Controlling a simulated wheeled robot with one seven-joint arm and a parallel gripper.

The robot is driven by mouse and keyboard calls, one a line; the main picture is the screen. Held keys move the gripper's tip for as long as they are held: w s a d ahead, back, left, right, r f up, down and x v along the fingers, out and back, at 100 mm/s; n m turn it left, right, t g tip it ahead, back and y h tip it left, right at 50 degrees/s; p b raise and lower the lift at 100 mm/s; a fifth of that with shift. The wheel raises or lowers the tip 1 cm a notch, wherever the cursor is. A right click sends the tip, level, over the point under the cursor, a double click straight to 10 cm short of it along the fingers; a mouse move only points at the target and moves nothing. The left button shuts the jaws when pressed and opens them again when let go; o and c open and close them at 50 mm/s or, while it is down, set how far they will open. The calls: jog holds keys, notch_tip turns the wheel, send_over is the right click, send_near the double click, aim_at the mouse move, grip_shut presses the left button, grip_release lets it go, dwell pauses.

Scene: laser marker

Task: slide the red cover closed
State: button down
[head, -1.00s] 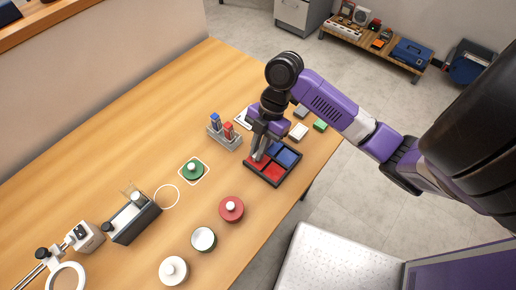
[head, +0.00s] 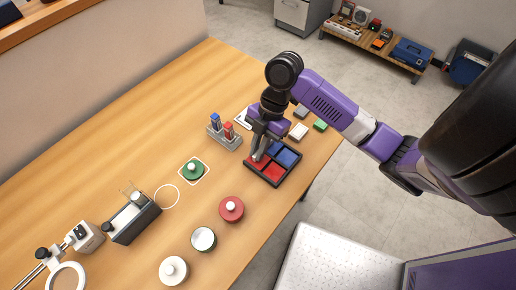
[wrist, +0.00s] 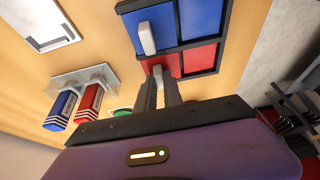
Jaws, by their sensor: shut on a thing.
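A black-framed tray (head: 273,181) lies on the table with red and blue panels in its compartments. The red cover (wrist: 201,58) is in the lower row in the wrist view; a blue panel (wrist: 199,18) is above it. My gripper (head: 256,159) points down at the tray's left side in the head view. In the wrist view its fingers (wrist: 158,82) are shut on a small pale handle (wrist: 158,71) at the red part. The fingers hide part of the red cover, so its exact extent is unclear. Another pale handle (wrist: 147,38) stands on the blue side.
A holder with blue and red markers (head: 225,134) stands left of the tray. A red round knobbed piece (head: 231,209) and a green one (head: 192,170) are nearer the front left.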

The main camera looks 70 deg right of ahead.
jog(key=s+p, duration=0.1)
jog(key=s, duration=0.1)
jog(key=s+a+p, duration=0.1)
jog(key=s, duration=0.2)
jog(key=shift+s+a+r, duration=0.1)
jog(key=shift+r, duration=0.05)
jog(key=shift+s+a, duration=0.25)
jog(key=shift+s, duration=0.2)
jog(key=c, duration=1.5)
grip_release()
jog(key=shift+o, duration=0.2)
jog(key=v, duration=0.7)
jog(key=shift+d+r+p, duration=0.2)
jog(key=shift+p, duration=0.1)
